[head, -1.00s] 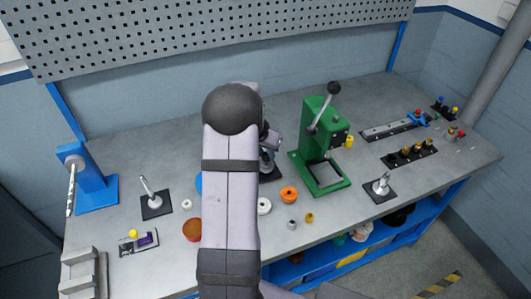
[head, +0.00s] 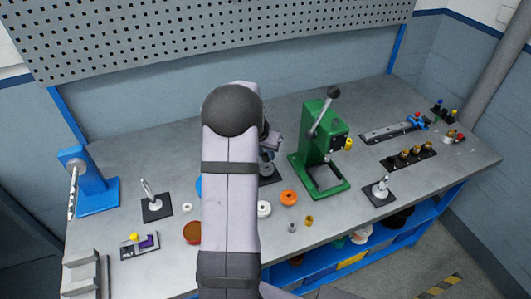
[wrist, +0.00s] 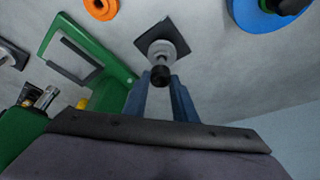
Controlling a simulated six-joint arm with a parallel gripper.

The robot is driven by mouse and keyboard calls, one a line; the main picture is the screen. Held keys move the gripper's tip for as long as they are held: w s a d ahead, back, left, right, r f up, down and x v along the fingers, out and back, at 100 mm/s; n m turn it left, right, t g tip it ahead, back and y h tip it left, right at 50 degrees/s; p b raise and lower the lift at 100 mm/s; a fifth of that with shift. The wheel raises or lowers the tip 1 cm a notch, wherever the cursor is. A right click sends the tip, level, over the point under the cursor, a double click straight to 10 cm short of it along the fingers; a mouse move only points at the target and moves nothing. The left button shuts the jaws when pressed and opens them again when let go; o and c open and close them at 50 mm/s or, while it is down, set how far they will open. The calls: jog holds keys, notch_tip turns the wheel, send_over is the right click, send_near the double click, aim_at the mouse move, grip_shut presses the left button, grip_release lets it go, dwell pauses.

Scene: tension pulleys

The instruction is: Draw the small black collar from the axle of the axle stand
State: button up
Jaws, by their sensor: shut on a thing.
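The axle stand shows in the wrist view as a square black base (wrist: 177,30) with a pale upright axle seen nearly end-on. The small black collar (wrist: 160,75) is at the near end of the axle. My gripper (wrist: 160,84) has its two blue-grey fingers shut on the collar, one on each side. I cannot tell how much of the axle is still inside the collar. In the head view my arm hides most of the stand; part of its dark base (head: 271,177) shows beside the arm.
The green press (head: 325,150) stands close on the right in the head view. An orange ring (head: 289,197) and a white ring (head: 264,209) lie in front. Another stand (head: 156,206) is at left and one with a metal fitting (head: 380,191) at right.

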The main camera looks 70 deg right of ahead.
jog(key=shift+r, duration=0.2)
jog(key=shift+r+p, duration=0.55)
jog(key=shift+r, duration=0.15)
jog(key=shift+r, duration=0.1)
jog(key=shift+r+p, duration=1.2)
jog(key=shift+r, duration=0.7)
jog(key=shift+n, duration=0.3)
